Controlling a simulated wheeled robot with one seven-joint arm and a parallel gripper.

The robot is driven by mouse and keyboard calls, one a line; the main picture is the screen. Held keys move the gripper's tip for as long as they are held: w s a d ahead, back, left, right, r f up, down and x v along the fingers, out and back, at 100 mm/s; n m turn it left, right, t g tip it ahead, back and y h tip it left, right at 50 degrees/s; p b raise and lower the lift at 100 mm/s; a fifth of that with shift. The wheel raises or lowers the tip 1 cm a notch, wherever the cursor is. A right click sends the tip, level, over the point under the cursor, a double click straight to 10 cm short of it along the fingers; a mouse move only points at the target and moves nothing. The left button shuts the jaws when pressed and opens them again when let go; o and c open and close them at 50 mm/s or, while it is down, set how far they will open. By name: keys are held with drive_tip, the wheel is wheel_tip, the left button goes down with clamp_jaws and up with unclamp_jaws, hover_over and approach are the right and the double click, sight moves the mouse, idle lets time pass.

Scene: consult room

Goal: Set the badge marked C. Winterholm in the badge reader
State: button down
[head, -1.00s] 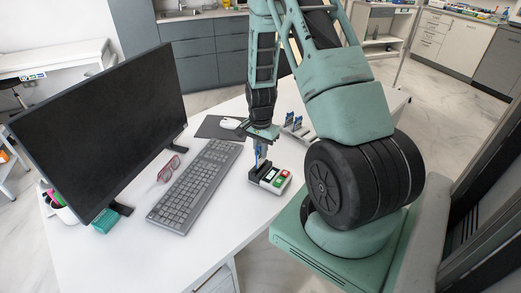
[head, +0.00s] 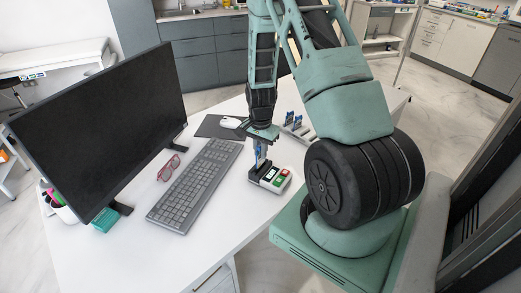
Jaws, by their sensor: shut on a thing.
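The badge reader (head: 271,180) is a small dark and white box with a green and a red patch, on the white desk right of the keyboard. My gripper (head: 260,152) points down right above it and is shut on a blue badge (head: 258,158). The badge stands upright at the reader's left part, and its lower end seems to meet the reader; I cannot tell whether it is in the slot. The name on it is too small to read.
A rack (head: 297,126) with several blue badges stands behind the reader. A keyboard (head: 196,184), red glasses (head: 169,168), a mouse (head: 230,122) on a dark mat and a large monitor (head: 104,128) are to the left. The desk (head: 215,232) is clear in front.

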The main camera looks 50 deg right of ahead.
sight(260, 165)
drive_tip(key=shift+f+b, duration=1.35)
drive_tip(key=shift+f, duration=0.7)
idle(1.1)
drive_tip(key=c, duration=1.1)
unclamp_jaws()
drive_tip(key=shift+r, duration=0.1)
drive_tip(key=shift+r+p, duration=2.7)
drive_tip(key=shift+r, duration=0.75)
